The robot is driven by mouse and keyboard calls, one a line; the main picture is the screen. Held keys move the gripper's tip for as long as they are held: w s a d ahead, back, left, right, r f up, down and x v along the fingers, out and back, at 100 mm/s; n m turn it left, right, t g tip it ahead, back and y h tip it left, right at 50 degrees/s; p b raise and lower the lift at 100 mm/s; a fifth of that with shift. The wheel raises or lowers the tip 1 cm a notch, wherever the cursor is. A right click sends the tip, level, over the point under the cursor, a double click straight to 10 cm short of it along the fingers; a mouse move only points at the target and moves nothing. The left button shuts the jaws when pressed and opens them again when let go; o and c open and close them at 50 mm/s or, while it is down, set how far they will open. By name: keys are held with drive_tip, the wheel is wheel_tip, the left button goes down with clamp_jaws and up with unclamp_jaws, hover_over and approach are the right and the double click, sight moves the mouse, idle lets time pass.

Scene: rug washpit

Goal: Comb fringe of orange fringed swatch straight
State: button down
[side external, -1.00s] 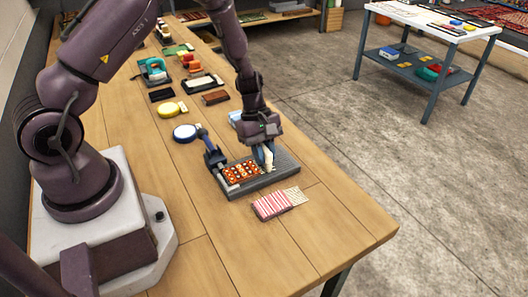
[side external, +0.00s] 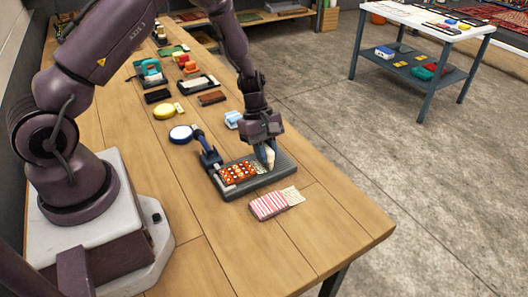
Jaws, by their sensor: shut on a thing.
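The orange fringed swatch (side external: 238,173), with a pale dotted pattern, lies flat on a dark grey board (side external: 284,178) near the table's front. A lever clamp (side external: 209,158) stands at the board's left end, beside the swatch. The swatch's pale fringe (side external: 259,168) points right and is partly hidden by my gripper. My gripper (side external: 266,155) points down over the fringe end, shut on a pale, flat, comb-like tool (side external: 270,157). The tool's lower edge is at or just above the board; I cannot tell whether it touches the fringe. The fringe strands are too small to judge.
A pink-striped swatch (side external: 267,206) with pale fringe lies in front of the board. The table's front right is bare.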

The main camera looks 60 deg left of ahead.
drive_tip(key=shift+w, duration=1.35)
drive_tip(key=shift+r, duration=2.55)
drive_tip(key=shift+a, duration=0.1)
